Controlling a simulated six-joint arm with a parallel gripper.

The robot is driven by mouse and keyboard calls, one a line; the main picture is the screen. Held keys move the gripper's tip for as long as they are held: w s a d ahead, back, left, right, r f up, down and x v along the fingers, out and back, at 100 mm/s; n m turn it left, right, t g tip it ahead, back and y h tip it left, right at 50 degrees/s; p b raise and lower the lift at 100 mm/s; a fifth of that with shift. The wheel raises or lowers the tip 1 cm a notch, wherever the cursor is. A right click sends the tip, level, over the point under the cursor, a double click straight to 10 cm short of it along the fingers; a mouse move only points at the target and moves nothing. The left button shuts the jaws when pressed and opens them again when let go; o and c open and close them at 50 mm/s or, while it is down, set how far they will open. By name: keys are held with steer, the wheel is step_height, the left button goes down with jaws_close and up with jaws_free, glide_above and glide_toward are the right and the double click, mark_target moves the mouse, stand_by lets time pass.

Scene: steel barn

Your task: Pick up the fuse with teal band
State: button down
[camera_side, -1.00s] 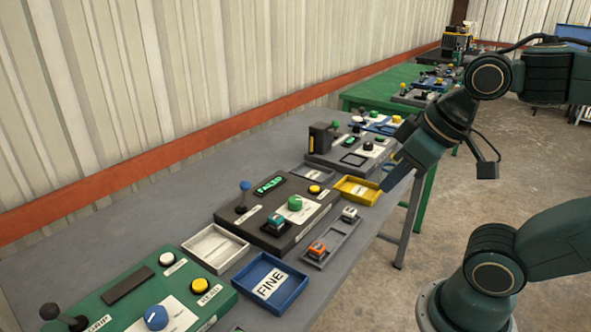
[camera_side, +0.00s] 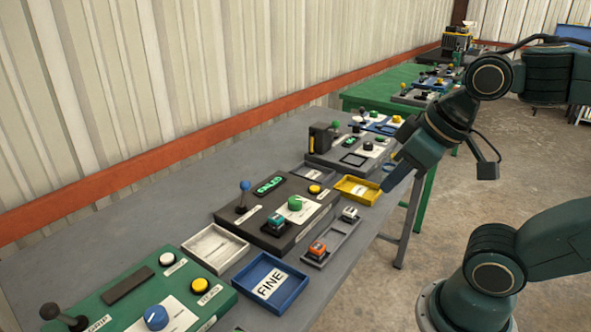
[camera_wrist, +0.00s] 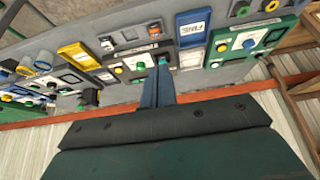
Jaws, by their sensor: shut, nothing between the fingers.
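A fuse with a teal band (camera_side: 276,221) sits in a slot of the dark control panel (camera_side: 255,237), left of the green knob. In the wrist view a teal spot (camera_wrist: 162,60) shows just past my fingertips and appears to be this fuse. My gripper (camera_side: 386,186) is shut and empty. It hangs near the table's right edge, up and to the right of the panel, apart from the fuse. In the wrist view my gripper (camera_wrist: 160,75) shows as two bluish fingers close together, partly hiding the panel.
A grey tray (camera_side: 338,236) holds an orange-banded fuse (camera_side: 317,249) and a pale fuse (camera_side: 349,214) whose band is unclear. A blue tray (camera_side: 265,284) marked FINE, a white tray (camera_side: 215,247) and a yellow tray (camera_side: 357,190) stand around the panel. A blue-topped lever (camera_side: 244,188) rises from it.

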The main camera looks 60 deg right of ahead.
stand_by(0.3)
steer(key=c, duration=1)
jaws_free()
steer(key=shift+c, duration=0.2)
steer(key=w+d+f+n+g+y, duration=0.1)
steer(key=w+n+g+y, duration=0.1)
steer(key=w+n, duration=0.6)
steer(key=w+d+n+g+y, duration=0.15)
steer(key=w+n, duration=0.35)
steer(key=w, duration=0.8)
steer(key=w+d+f+n+g, duration=0.2)
steer(key=w+d+f+n, duration=0.3)
steer(key=w+f, duration=0.15)
steer(key=y, duration=0.1)
glide_above(276, 221)
steer(key=w+d, duration=0.1)
steer(key=d, duration=0.3)
steer(key=shift+a+f, duration=0.2)
steer(key=shift+f, duration=3.9)
